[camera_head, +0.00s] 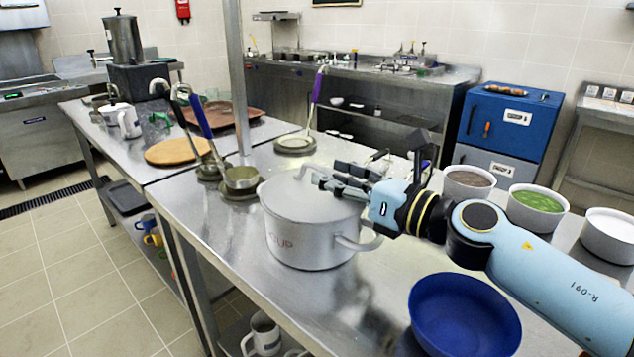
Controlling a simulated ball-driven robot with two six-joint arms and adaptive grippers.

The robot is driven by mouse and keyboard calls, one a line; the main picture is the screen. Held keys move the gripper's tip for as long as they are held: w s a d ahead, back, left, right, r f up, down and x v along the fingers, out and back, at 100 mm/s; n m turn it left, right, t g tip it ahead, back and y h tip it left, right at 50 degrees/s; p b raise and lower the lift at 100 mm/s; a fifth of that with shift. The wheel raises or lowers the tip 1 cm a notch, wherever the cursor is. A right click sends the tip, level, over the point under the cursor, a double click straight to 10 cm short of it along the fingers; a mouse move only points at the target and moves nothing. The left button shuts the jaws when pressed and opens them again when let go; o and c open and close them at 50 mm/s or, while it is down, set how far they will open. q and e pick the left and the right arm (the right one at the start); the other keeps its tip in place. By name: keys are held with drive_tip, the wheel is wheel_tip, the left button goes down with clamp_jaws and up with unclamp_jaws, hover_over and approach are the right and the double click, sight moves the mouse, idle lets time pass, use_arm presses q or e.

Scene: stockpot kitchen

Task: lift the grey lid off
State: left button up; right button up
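The grey stockpot (305,240) stands on the steel table, with red lettering on its front and a side handle at its lower right. My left gripper is not in view.
A blue bowl (463,316) stands right of the pot, near the front. Bowls with brown (468,180), green (538,207) and white (609,232) contents stand beyond my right arm. Ladles with purple handles (201,117) rest left of and behind the pot. A post (238,80) rises behind them.

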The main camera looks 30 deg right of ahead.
drive_tip(key=shift+x, duration=0.9)
clamp_jaws()
drive_tip(key=shift+d, duration=0.1)
